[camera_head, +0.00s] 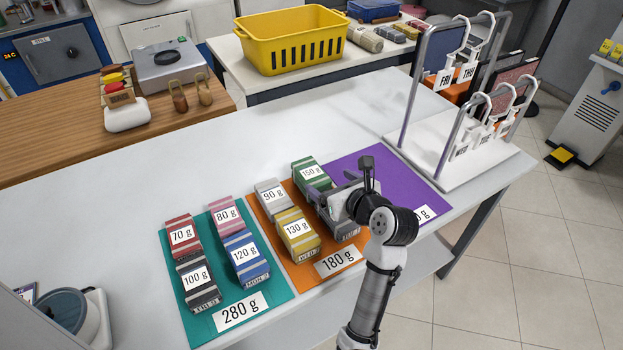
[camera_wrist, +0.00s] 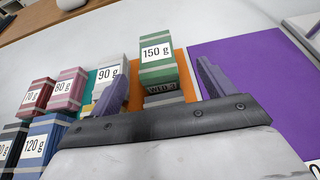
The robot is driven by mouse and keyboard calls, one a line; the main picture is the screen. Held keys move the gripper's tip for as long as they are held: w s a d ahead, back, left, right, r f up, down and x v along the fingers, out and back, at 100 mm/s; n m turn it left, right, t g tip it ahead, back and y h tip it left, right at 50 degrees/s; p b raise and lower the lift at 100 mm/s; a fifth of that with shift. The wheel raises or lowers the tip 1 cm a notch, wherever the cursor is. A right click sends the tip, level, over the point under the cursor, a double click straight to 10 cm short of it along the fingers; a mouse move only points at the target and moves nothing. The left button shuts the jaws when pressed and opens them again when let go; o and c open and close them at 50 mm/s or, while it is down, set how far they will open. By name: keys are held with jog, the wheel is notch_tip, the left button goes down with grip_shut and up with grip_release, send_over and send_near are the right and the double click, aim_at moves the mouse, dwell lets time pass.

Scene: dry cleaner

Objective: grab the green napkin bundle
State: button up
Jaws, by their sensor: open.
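The green napkin bundle (camera_head: 311,176) has a white "150 g" label and stands at the back of the orange mat (camera_head: 276,258). It sits beside the grey "90 g" bundle (camera_head: 271,194). My gripper (camera_head: 343,197) is above the right part of the orange mat, just in front of the green bundle. In the wrist view the green bundle (camera_wrist: 158,70) shows beyond the open jaws, between the two purple-grey fingers. Nothing is visibly held in the jaws.
A yellow "130 g" bundle (camera_head: 297,233) stands in front of the grey one. The teal mat (camera_head: 202,327) at left holds several bundles. A purple mat (camera_head: 372,164) lies at right, largely bare. A white rack (camera_head: 455,165) stands at the table's right end.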

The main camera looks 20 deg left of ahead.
aim_at(316, 179)
jog(key=shift+s+f+p+x, duration=0.15)
jog(key=shift+x, duration=0.8)
jog(key=shift+s+f+p+x, duration=0.1)
jog(key=shift+s+p+x, duration=0.1)
jog(key=shift+x, duration=0.8)
jog(key=shift+s+f+p+x, duration=0.1)
jog(key=shift+f+p+x, duration=0.05)
jog(key=shift+x, duration=0.8)
jog(key=shift+a, duration=0.1)
jog(key=c, duration=1.1)
